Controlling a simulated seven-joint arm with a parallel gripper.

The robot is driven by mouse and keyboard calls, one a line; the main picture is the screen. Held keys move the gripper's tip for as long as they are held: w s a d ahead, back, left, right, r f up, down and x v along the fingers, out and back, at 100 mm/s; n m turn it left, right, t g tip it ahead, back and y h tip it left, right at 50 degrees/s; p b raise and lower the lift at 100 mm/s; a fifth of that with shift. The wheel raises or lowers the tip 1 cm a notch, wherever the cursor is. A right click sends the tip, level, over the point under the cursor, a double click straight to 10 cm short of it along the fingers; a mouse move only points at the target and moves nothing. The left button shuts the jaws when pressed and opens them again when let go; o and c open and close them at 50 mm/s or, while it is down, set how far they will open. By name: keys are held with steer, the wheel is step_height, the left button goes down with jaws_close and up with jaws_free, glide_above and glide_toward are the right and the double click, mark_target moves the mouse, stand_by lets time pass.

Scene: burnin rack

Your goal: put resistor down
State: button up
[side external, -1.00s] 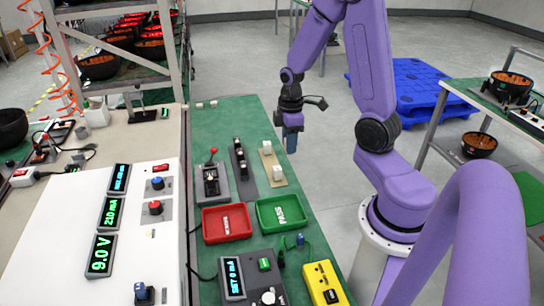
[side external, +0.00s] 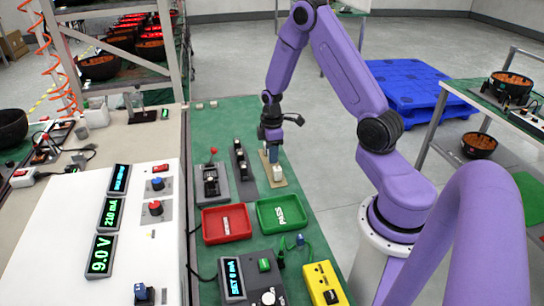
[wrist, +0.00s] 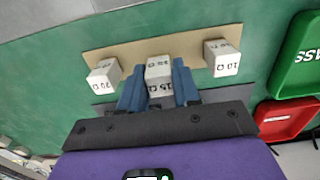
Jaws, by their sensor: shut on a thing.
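In the wrist view, my gripper (wrist: 157,84) has its two blue fingers shut on a white resistor block (wrist: 159,76) marked 15 Ω. The block is over the middle of a beige strip (wrist: 130,56), between two other white blocks, one at the left (wrist: 104,76) and one marked 10 Ω at the right (wrist: 222,58). I cannot tell whether the held block touches the strip. In the side view, my gripper (side external: 272,152) points down over the strip (side external: 279,183); its fingers largely hide the held block. One white block (side external: 277,173) stands in front of it.
A green PASS tray (side external: 281,229) and a red tray (side external: 226,238) lie in front of the strip. Dark fixtures (side external: 243,178) stand just left of it. A yellow meter (side external: 325,285) is near the front. The green mat (side external: 225,125) is mostly clear behind.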

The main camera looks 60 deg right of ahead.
steer(key=shift+f, duration=0.8)
steer(key=shift+f, duration=0.2)
steer(key=o, duration=1)
steer(key=shift+o, duration=0.2)
steer(key=shift+r, duration=0.15)
